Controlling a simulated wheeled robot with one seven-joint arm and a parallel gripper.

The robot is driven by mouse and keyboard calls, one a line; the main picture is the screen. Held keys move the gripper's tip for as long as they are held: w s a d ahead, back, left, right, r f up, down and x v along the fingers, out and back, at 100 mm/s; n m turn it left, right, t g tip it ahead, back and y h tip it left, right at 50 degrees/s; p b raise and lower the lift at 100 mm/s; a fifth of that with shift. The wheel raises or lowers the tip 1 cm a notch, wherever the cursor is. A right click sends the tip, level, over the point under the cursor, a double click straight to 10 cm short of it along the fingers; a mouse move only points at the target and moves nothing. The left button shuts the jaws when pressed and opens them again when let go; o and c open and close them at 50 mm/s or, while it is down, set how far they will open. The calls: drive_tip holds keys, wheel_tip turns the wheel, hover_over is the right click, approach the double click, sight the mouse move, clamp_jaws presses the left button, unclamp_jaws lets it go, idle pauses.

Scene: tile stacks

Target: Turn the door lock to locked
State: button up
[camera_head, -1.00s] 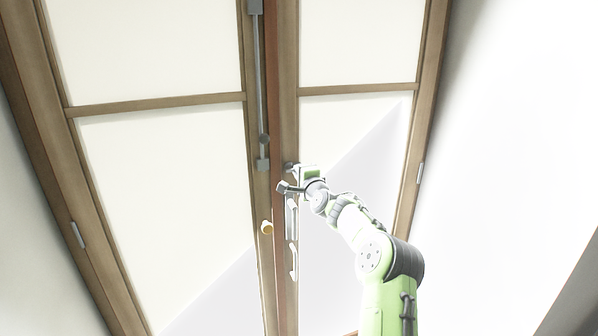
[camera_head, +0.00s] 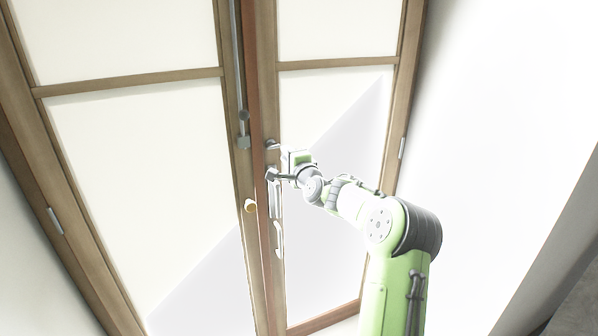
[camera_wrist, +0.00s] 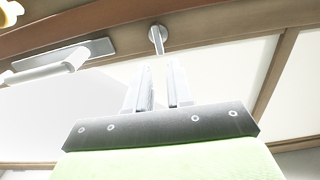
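The door lock (camera_wrist: 157,38) is a small grey turn-piece on a round base on the brown door frame, seen in the wrist view. It also shows in the head view (camera_head: 271,143) as a small grey knob on the frame's edge. My gripper (camera_wrist: 159,72) has its two pale fingers apart with nothing between them. The lock stands just beyond the fingertips, roughly in line with the gap and apart from them. In the head view my gripper (camera_head: 284,154) is just right of and below the lock. The exact distance to it is hard to judge.
A door handle on a plate (camera_wrist: 60,66) lies left of the lock in the wrist view; in the head view a white handle (camera_head: 279,240) hangs below. A vertical bolt rod (camera_head: 241,90) runs above.

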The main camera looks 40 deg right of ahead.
drive_tip(key=v, duration=0.9)
drive_tip(key=shift+s+b, duration=0.25)
drive_tip(key=shift+b, duration=0.15)
drive_tip(key=shift+a, duration=0.15)
drive_tip(key=a+f+n+g+y, duration=0.3)
drive_tip(key=a+n, duration=0.4)
drive_tip(key=a, duration=0.6)
drive_tip(key=s+a+n+g+y+p, duration=0.1)
drive_tip(key=s+a+n+g, duration=0.3)
drive_tip(key=s+a+n, duration=0.55)
drive_tip(key=s+a+f+n+g, duration=0.1)
drive_tip(key=s+a+n+g, duration=0.1)
drive_tip(key=s, duration=0.9)
drive_tip(key=s+a+f+n+g, duration=0.1)
drive_tip(key=s+a, duration=0.4)
drive_tip(key=s, duration=0.6)
drive_tip(key=shift+s+n+g+p, duration=0.4)
drive_tip(key=shift+n+g, duration=0.35)
drive_tip(key=shift+g, duration=0.15)
